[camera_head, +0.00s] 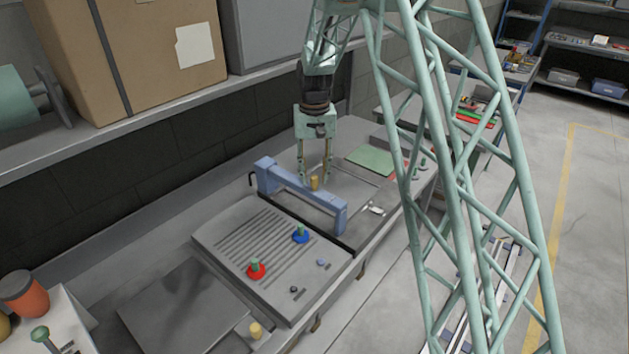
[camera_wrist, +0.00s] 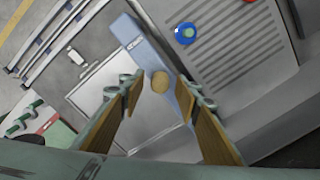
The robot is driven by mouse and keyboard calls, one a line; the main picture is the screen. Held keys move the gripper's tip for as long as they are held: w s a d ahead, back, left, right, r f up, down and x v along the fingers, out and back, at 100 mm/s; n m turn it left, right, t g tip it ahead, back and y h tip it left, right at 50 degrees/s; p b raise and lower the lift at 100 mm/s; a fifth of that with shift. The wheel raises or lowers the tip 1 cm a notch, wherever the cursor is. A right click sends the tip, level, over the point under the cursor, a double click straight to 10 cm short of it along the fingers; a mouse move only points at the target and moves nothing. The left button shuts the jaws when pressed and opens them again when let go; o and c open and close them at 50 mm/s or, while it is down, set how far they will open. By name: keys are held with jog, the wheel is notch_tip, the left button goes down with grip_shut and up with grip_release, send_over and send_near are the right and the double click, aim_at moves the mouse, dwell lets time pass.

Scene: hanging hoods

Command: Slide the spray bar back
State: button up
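The spray bar (camera_head: 335,204) is a blue bridge-like bar with an upright at each end, standing across the bench beside the ribbed grey plate. A tan round knob (camera_head: 314,184) stands on top of it near the middle. My gripper (camera_head: 315,178) points down over the bar, its two tan-padded fingers apart, one on each side of the knob. In the wrist view the knob (camera_wrist: 160,82) sits between the fingertips with a gap on both sides, and the bar (camera_wrist: 133,38) runs diagonally beneath. The gripper is open and holds nothing.
The grey ribbed plate (camera_head: 221,242) carries a red knob (camera_head: 256,271) and a blue knob (camera_head: 300,235). A dark flat panel (camera_head: 180,310) and a yellow knob (camera_head: 256,330) lie nearer. A green pad (camera_head: 370,160) lies beyond the bar. A shelf with a cardboard box (camera_head: 135,50) overhangs the bench.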

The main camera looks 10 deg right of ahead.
jog(key=shift+f, duration=1)
jog(key=shift+c, duration=0.5)
grip_shut()
